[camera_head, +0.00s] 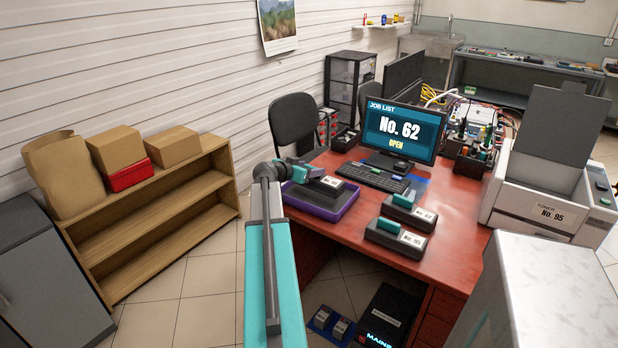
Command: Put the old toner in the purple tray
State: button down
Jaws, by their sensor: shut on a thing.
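The purple tray (322,217) lies on the left end of the red-brown desk. A dark toner cartridge (318,191) with a small white label is within the tray's outline; I cannot tell whether it rests on the tray floor or is just above it. My gripper (303,174) is shut on this cartridge at its far left side, and my arm hides part of the tray's left side. Two more dark cartridges with teal handles lie on the desk to the right: one labelled No. 62 (408,211) and one that seems to read No. 95 (396,238).
A monitor (402,130) reads "JOB LIST No. 62 OPEN". A keyboard (373,177) lies before it. An open printer (548,190) labelled "TONER No. 95" stands at the right. A black chair (294,122) is behind the tray. A wooden shelf (160,215) stands left.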

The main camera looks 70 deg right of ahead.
jog(key=shift+f, duration=1.6)
jog(key=shift+f, duration=0.1)
jog(key=c, duration=0.6)
grip_release()
jog(key=shift+p, duration=0.3)
jog(key=shift+w+a, duration=0.1)
jog(key=shift+a, duration=0.3)
jog(key=v, duration=0.3)
jog(key=b+v, duration=0.1)
jog(key=v, duration=0.3)
jog(key=b+v, duration=0.1)
jog(key=v, duration=0.3)
jog(key=shift+r, duration=0.35)
